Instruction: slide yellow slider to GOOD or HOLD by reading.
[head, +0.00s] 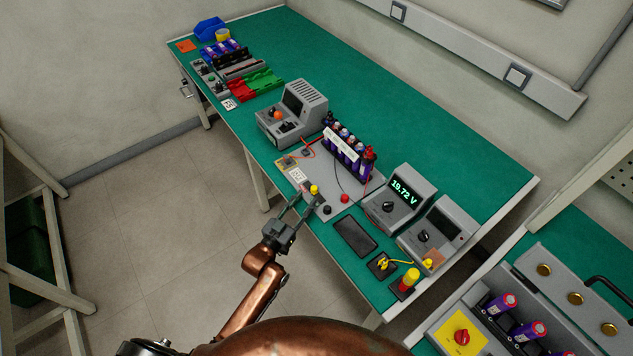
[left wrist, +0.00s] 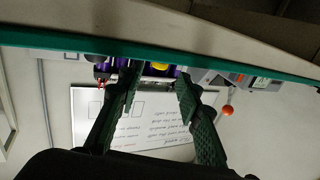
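The yellow slider knob (head: 314,189) stands near the front edge of a grey test panel (head: 345,212). My left gripper (head: 307,197) is open at the table's front edge, with its fingertips close to the knob. In the left wrist view the open fingers (left wrist: 158,85) have a yellow piece (left wrist: 160,67) showing between and beyond their tips; I cannot tell whether they touch it. The meter (head: 398,197) reads 19.72 V in green digits. GOOD and HOLD marks are too small to read. My right gripper is not in view.
A rack of purple cells (head: 347,152) stands behind the panel. A grey device with an orange ball (head: 277,115) is left of it. A black tray (head: 355,236), a red-and-yellow button (head: 409,281) and a second meter (head: 437,237) lie to the right. The green table (head: 400,130) is clear behind.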

